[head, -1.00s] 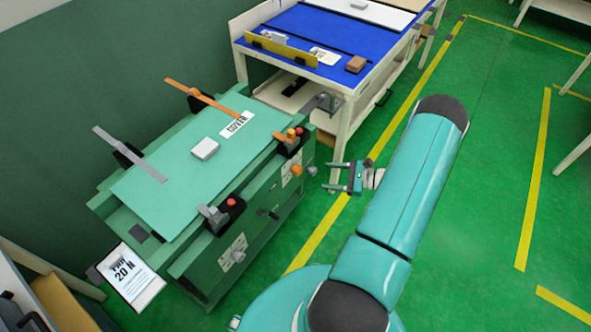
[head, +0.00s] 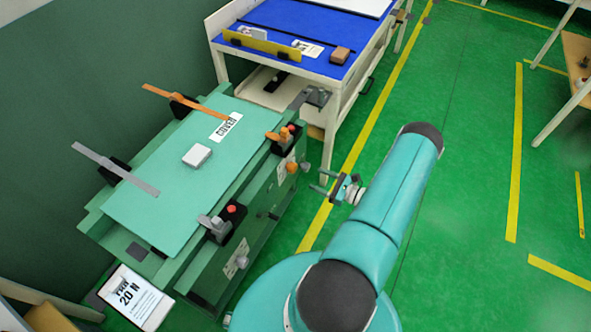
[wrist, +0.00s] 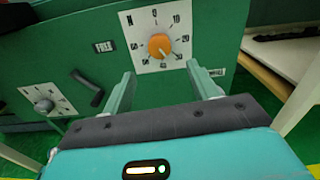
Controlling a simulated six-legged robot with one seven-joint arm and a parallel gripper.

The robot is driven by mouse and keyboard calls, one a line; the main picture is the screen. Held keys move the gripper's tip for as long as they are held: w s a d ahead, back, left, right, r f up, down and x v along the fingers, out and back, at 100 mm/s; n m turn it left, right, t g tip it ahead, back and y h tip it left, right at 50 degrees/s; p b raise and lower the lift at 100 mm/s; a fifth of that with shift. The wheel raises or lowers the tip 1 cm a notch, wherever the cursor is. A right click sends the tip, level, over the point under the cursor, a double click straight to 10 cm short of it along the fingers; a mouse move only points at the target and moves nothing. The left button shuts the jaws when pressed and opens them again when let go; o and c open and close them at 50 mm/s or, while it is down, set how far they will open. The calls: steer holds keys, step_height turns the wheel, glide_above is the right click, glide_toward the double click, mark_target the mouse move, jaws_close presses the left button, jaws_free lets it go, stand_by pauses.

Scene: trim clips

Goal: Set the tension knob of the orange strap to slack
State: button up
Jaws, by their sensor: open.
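The orange tension knob (wrist: 160,46) sits on a white numbered dial plate (wrist: 143,22) on the green bench's side; its dark mark seems to point to the lower right. It also shows in the head view (head: 292,168). My gripper (wrist: 162,80) is open and empty, its two fingers below the knob in the picture, one to each side, apparently short of it. In the head view my gripper (head: 321,181) is right of the knob with a gap. The orange strap (head: 185,100) lies across the bench's far edge, with an orange clip part (head: 275,137) on the near edge.
A grey knob (wrist: 44,105) on a second dial and a dark lever (wrist: 88,88) are left of the orange knob. A grey strap (head: 115,168) crosses the green panel (head: 165,190). A blue-topped table (head: 295,45) stands behind. Green floor right of my arm is clear.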

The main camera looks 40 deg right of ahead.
mark_target(291, 167)
steer(key=x, duration=0.9)
steer(key=shift+w, duration=0.3)
steer(key=shift+a+f, duration=0.1)
steer(key=c, duration=1)
steer(key=shift+n, duration=0.3)
steer(key=n, duration=2.9)
steer(key=shift+r, duration=0.25)
